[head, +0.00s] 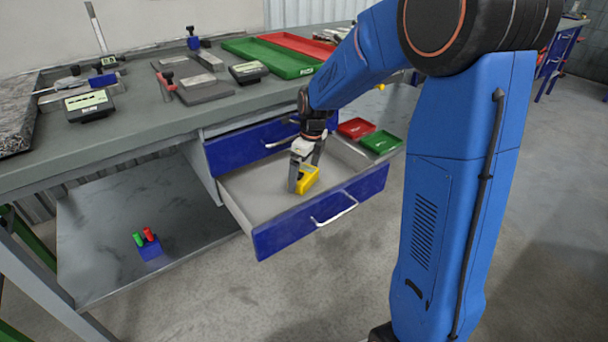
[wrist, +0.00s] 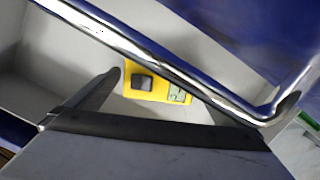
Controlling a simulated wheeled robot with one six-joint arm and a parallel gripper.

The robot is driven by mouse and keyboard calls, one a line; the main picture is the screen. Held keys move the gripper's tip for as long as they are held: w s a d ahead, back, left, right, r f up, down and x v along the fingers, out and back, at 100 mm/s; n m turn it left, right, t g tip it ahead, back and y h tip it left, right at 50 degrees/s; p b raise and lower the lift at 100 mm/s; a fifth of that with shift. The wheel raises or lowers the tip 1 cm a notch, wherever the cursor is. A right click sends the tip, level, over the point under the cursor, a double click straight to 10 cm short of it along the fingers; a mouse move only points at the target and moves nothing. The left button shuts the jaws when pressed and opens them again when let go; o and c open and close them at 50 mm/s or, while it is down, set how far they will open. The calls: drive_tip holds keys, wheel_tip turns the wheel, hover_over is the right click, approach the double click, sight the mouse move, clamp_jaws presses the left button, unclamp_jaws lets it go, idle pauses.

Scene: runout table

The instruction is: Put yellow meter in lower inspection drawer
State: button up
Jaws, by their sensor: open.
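The yellow meter (head: 308,182) is inside the lower drawer (head: 262,206), which is pulled out and has a blue front with a chrome handle. In the wrist view the meter (wrist: 146,82) shows its grey block and small display, partly covered by a chrome bar. My gripper (head: 304,172) points down into the drawer, right at the meter, with its jaws open. One dark finger shows left of the meter in the wrist view. I cannot tell whether the fingers touch the meter, or whether it lies fully flat.
The blue upper drawer (head: 250,145) above is shut. Small red (head: 355,128) and green (head: 381,142) trays sit at the right of the lower drawer. Gauges, blocks and larger trays crowd the tabletop. A blue holder (head: 149,250) with red and green handles stands on the low shelf.

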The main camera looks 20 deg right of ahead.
sight(308, 175)
wheel_tip(308, 175, up, 11)
drive_tip(key=s+d, duration=0.1)
drive_tip(key=s+r+n, duration=0.4)
drive_tip(key=s+n, duration=0.3)
drive_tip(key=s, duration=0.2)
drive_tip(key=s+d+f+n+t, duration=0.1)
drive_tip(key=s+n, duration=0.9)
drive_tip(key=s, duration=0.2)
drive_tip(key=s+d+f+n+t+h, duration=0.1)
drive_tip(key=s+d+n+t, duration=0.1)
drive_tip(key=s+n, duration=0.8)
drive_tip(key=shift+s+f+n, duration=0.3)
drive_tip(key=shift+s+n, duration=0.1)
drive_tip(key=shift+s, duration=0.75)
drive_tip(key=shift+c, duration=0.6)
